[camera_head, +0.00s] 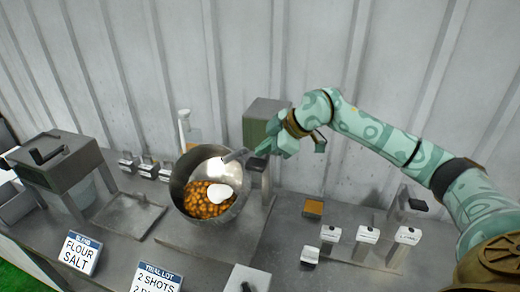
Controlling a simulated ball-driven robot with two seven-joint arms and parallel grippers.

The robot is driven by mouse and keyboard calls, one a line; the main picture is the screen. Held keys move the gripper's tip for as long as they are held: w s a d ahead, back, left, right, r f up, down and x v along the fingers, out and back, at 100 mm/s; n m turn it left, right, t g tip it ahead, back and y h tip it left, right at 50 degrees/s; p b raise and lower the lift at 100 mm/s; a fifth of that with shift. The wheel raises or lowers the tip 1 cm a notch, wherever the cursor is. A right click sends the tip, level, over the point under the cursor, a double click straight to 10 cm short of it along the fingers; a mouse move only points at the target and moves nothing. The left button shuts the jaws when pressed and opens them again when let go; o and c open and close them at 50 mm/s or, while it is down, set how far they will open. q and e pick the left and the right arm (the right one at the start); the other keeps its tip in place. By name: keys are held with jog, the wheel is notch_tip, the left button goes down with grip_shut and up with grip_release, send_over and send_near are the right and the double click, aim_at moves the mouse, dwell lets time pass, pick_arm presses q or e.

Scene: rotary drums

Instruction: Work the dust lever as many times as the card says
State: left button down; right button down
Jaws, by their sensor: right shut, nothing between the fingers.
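A tilted metal drum (181,187) holds orange-brown pieces (207,208) with a patch of white powder (220,194) on them. A grey spout (235,156) reaches over its rim from a green and grey box (266,107). A dark handle (257,164), which looks like the dust lever, sits just right of the drum. My right gripper (267,149) is shut and empty beside this handle; I cannot tell whether they touch. A card (159,281) reads "TRIAL LOT, 2 SHOTS" and a second line starting with 2, cut off by the frame. My left gripper is out of view.
A card (81,253) reads "BLEND, FLOUR, SALT". A grey hopper stand (62,162) is at the left, with small labelled blocks (147,167) beside it. Labelled white-topped levers (367,235) and an orange-topped block (313,208) stand at the right. A corrugated wall closes the back.

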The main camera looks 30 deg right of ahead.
notch_tip(320, 180, up, 2)
jog(key=shift+w+r+p, duration=0.1)
jog(key=shift+r+p, duration=0.15)
jog(key=shift+p, duration=0.55)
jog(key=shift+d, duration=0.15)
jog(key=r+p, duration=0.2)
jog(key=r, duration=0.1)
jog(key=w+d+r+p, duration=0.1)
jog(key=r+p, duration=0.1)
jog(key=shift+f, duration=0.15)
dwell(2.2)
